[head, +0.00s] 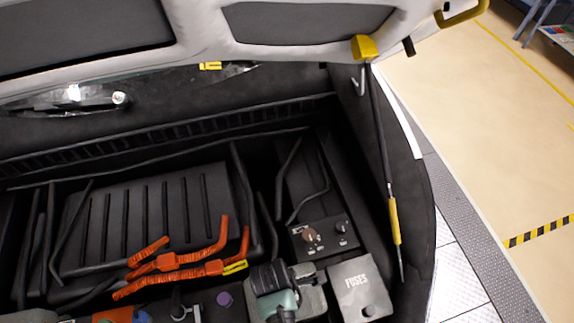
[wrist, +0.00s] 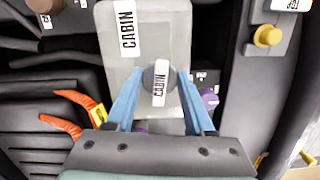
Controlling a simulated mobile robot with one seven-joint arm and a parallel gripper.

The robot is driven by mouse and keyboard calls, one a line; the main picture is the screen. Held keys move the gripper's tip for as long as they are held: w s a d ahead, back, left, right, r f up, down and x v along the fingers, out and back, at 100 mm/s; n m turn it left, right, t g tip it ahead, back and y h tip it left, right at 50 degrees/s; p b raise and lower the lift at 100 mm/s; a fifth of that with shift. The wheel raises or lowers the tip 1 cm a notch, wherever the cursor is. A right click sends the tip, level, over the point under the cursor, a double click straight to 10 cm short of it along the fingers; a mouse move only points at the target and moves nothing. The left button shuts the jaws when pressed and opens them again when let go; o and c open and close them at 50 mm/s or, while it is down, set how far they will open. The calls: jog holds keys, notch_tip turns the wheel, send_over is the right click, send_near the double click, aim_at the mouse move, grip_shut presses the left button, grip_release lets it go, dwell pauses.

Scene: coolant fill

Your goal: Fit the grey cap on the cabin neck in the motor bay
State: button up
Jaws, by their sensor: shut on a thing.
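In the wrist view my gripper (wrist: 159,84) has its two blue fingers shut on the round grey cap (wrist: 149,77), which carries a white CABIN label. The cap is over the near part of a pale translucent tank (wrist: 175,32), also labelled CABIN. The cabin neck is hidden beneath the cap and fingers. I cannot tell whether the cap touches the neck or is above it. In the head view the cap and fingertips cannot be made out.
Orange cables (head: 180,262) lie left of centre in the motor bay. The FUSES box (head: 360,288) and a black box with knobs (head: 322,236) are at right. A yellow cap (wrist: 267,36) is right of the tank. A prop rod (head: 381,135) stands at the bay's right.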

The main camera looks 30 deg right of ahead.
jog(key=shift+s+a+f+m, duration=0.1)
jog(key=shift+s+f+m, duration=0.05)
jog(key=shift+m, duration=0.65)
jog(key=shift+s+m+g+p, duration=0.1)
jog(key=shift+m+g+p, duration=0.4)
jog(key=shift+m, duration=1.1)
jog(key=shift+f+m+y+p, duration=0.1)
jog(key=shift+m+y+p, duration=0.35)
jog(key=shift+m, duration=1.15)
jog(key=o, duration=1.2)
